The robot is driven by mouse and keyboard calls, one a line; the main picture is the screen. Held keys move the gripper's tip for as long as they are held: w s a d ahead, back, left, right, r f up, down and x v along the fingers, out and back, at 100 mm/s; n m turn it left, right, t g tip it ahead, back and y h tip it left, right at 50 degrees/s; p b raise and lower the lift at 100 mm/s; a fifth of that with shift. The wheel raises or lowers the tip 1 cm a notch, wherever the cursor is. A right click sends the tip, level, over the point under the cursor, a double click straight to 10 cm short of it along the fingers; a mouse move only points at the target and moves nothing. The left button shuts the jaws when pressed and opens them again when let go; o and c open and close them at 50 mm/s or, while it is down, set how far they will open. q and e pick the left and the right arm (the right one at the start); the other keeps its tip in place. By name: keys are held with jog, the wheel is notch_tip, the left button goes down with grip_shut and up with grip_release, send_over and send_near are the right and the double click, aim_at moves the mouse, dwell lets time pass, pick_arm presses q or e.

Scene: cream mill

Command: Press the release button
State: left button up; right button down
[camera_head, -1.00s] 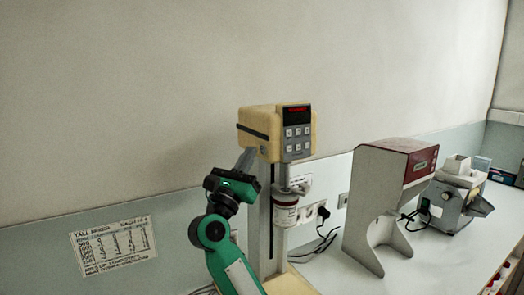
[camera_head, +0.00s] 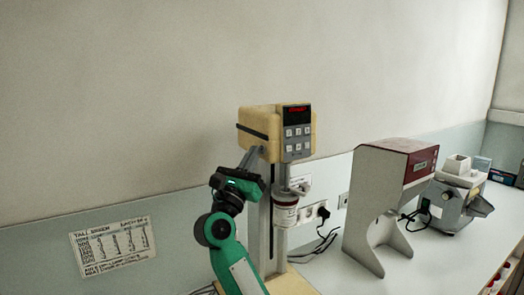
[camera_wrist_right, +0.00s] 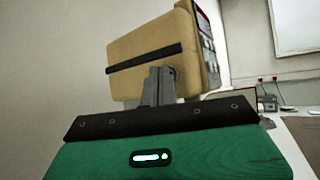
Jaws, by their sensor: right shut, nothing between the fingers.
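The cream-coloured machine head (camera_head: 260,124) sits on an upright column, with a dark stripe on its side and a grey panel of buttons (camera_head: 298,131) under a red display on its front. My right gripper (camera_head: 256,151) is shut and empty, its fingertips at the lower side of the head. In the right wrist view the fingers (camera_wrist_right: 160,80) reach up to the head's side (camera_wrist_right: 145,45), below the black stripe. A small round dark part (camera_wrist_right: 173,73) shows right beside the fingertips; I cannot tell whether they touch it. My left gripper is not in view.
A white cup with a red band (camera_head: 285,212) hangs under the head. A grey and red machine (camera_head: 385,190) and a smaller grey machine (camera_head: 452,200) stand to the right on the white bench. A paper chart (camera_head: 112,246) is on the wall at left.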

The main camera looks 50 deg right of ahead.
jog(key=shift+d, duration=0.15)
dwell(0.4)
jog(key=shift+w+a, duration=0.2)
jog(key=shift+a, duration=0.55)
jog(key=shift+w+a+b, duration=0.25)
jog(key=shift+a, duration=0.55)
jog(key=shift+w+a+b, duration=0.2)
jog(key=shift+w+a, duration=0.05)
jog(key=shift+a, duration=0.5)
jog(key=shift+w+a+b, duration=0.25)
jog(key=shift+a, duration=0.55)
jog(key=shift+f, duration=0.1)
